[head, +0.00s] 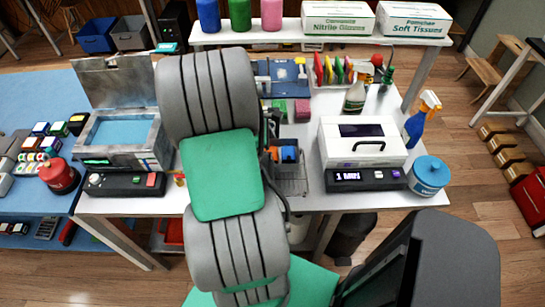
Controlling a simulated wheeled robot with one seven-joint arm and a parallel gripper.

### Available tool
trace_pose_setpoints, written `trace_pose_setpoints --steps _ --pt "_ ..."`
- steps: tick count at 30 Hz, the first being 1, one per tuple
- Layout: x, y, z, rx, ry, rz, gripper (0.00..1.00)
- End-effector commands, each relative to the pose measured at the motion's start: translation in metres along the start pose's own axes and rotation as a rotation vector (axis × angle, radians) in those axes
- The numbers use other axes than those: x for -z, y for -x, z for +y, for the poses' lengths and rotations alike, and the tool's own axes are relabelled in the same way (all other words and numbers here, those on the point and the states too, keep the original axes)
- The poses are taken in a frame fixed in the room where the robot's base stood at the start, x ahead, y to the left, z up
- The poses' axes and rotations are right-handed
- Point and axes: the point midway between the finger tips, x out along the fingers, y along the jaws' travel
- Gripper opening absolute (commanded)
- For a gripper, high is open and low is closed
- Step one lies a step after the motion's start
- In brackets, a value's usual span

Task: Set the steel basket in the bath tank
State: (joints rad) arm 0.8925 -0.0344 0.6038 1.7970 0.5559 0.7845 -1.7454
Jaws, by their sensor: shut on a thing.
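The bath tank (152,146) is a steel box on the left of the white bench. Its lid (115,82) stands open at the back and blue liquid (120,131) shows inside. The steel wire basket (292,187) is right of my arm, near the bench's front edge, with blue and orange items (286,154) in or over it. My gripper (272,140) is at the basket's left side, shut on it, mostly hidden behind my arm. I cannot tell whether the basket touches the bench.
A black control panel (125,184) lies before the tank. A white machine (362,143), a blue-lidded tub (429,174) and spray bottles (357,92) stand right of the basket. My arm crosses the bench between tank and basket. A shelf (290,35) runs along the back.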

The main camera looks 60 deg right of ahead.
Motion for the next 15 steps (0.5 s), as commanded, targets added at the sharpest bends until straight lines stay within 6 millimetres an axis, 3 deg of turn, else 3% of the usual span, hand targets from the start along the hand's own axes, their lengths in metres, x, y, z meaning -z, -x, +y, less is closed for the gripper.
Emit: trace_pose_setpoints --steps 11,15 --pt "-0.034 0.053 -0.047 -0.007 -0.003 0.002 0.39" --pt "-0.049 0.064 -0.083 -0.006 -0.002 0.002 0.39"
